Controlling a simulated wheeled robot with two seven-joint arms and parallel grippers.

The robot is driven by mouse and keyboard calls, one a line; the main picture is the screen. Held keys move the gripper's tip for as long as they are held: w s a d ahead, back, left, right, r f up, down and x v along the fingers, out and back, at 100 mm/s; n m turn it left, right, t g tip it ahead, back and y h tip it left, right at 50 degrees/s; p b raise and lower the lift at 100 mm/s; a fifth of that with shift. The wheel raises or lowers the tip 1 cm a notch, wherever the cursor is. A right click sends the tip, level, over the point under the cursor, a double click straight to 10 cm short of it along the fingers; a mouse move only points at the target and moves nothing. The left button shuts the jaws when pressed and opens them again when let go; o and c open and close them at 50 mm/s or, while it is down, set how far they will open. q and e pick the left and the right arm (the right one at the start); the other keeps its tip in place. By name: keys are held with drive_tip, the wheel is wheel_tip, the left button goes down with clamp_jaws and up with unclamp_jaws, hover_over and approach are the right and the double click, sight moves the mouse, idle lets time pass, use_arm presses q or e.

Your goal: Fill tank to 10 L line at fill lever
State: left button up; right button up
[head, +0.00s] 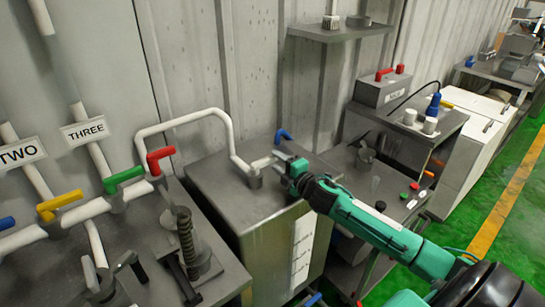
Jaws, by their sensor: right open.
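The tank is a grey metal box (262,230) in the middle of the head view. A white level strip (301,248) with small marks runs down its front; I cannot read the marks or make out a liquid level. A white pipe (232,146) bends down into a fitting (255,180) on the tank's top. A blue lever (283,135) stands at the back of the top. My right gripper (276,160) is open, low over the top, beside the fitting and in front of the blue lever. I cannot tell whether it touches either. My left gripper is out of view.
Red (160,160), green (123,179) and yellow (59,204) levers sit on the pipe at left, by signs TWO and THREE. A bench (220,274) with a spring-like part is at front left. A shelf (340,32) hangs above; a cluttered bench stands at right.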

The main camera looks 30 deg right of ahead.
sight(275, 160)
drive_tip(key=shift+w+a, duration=0.15)
drive_tip(key=shift+w, duration=1.45)
clamp_jaws()
